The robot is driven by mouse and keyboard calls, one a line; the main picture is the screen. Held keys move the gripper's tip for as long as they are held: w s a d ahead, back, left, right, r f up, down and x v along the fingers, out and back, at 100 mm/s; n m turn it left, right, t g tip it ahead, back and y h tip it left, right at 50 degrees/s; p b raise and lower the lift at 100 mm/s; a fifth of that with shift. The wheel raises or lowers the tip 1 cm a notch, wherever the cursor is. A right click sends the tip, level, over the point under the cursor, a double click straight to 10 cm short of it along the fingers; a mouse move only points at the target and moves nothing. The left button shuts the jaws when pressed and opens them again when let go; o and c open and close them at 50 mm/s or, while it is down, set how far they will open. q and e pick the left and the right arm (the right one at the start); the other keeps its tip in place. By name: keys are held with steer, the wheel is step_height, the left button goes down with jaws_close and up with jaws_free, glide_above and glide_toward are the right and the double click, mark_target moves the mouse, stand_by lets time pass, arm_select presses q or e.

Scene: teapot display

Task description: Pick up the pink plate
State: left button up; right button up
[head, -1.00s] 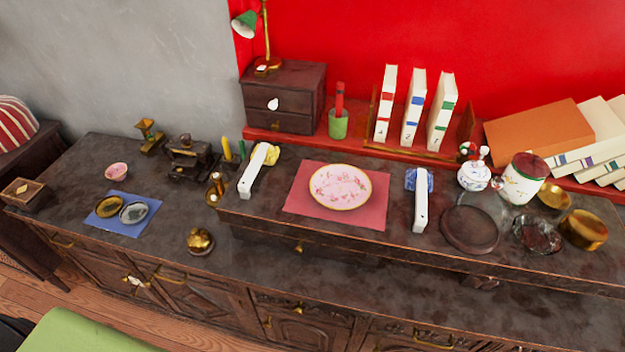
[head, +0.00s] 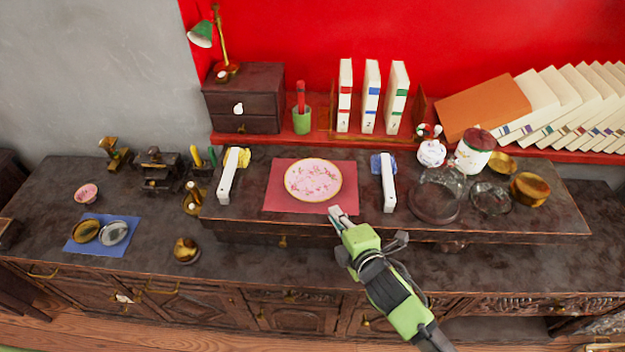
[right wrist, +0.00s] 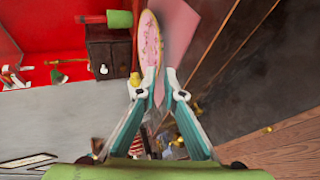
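The pink plate (head: 313,180), round with a gold rim and a floral pattern, lies on a pink-red mat (head: 282,203) on the raised shelf. My right gripper (head: 338,212) is at the near edge of the mat, just short of the plate and apart from it in the head view. In the right wrist view the gripper (right wrist: 158,88) has its two fingers spread with a gap between them, and the plate (right wrist: 150,42) shows beyond the fingertips. The gripper holds nothing. My left gripper is not in view.
A glass dome (head: 437,200), jars and brass bowls are to the right. Numbered white books (head: 371,97) stand behind. A blue mat (head: 103,235) with two small dishes lies on the left.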

mark_target(324, 199)
steer(key=shift+p+x, duration=0.6)
steer(key=shift+x, duration=3.4)
steer(key=shift+s+a, duration=0.1)
steer(key=shift+a, duration=0.05)
steer(key=shift+c, duration=0.3)
jaws_close()
steer(key=shift+r, duration=0.1)
steer(key=shift+r, duration=0.1)
